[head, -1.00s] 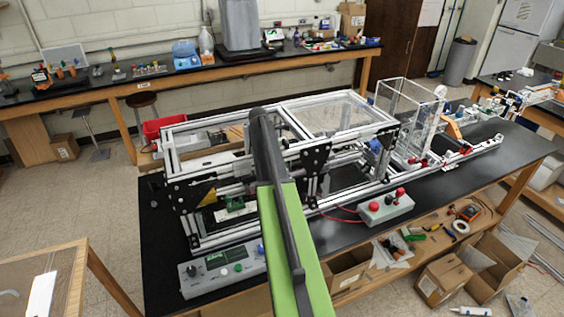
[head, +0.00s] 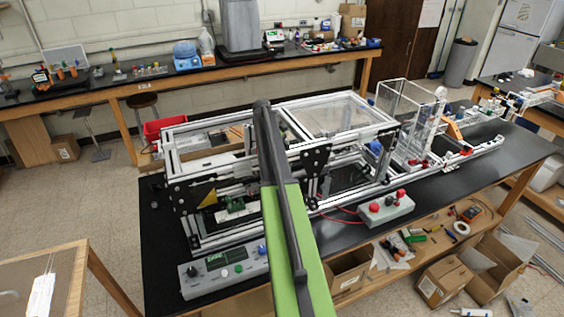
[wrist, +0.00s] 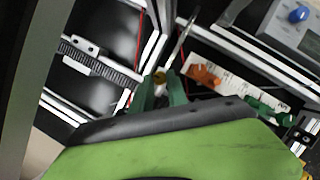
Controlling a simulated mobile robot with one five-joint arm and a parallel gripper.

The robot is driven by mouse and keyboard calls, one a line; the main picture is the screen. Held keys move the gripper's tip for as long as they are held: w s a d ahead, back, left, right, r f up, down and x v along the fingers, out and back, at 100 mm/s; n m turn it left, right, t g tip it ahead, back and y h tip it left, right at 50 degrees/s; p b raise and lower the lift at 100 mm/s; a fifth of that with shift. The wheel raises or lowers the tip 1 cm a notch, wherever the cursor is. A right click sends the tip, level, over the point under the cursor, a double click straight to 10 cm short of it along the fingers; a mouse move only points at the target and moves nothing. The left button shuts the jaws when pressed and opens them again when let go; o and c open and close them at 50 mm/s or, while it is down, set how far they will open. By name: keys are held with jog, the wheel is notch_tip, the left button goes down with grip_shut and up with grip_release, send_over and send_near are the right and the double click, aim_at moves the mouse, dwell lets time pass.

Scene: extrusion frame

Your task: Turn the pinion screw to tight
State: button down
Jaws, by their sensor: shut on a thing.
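A small brass-yellow piece (wrist: 160,76), which looks like the pinion screw, sits between the green fingers of my gripper (wrist: 161,88) in the wrist view. My gripper is shut on it. A toothed rack (wrist: 100,65) runs to the left of the fingers, and a thin metal rod (wrist: 183,38) slants up to the right. Whether the screw is tight cannot be told. In the head view my own arm hides the gripper and the screw, in front of the aluminium extrusion frame (head: 215,242).
A control box (head: 222,268) with knobs and a display stands at the frame's front left. A button box (head: 386,208) with red buttons stands in front, on the black table. A clear acrylic box (head: 405,110) stands at the right. Orange parts (wrist: 204,75) lie close right of the fingers.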

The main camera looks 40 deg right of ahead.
jog(key=shift+w+d+m, duration=0.1)
jog(key=shift+m, duration=0.3)
jog(key=c, duration=1.3)
grip_release()
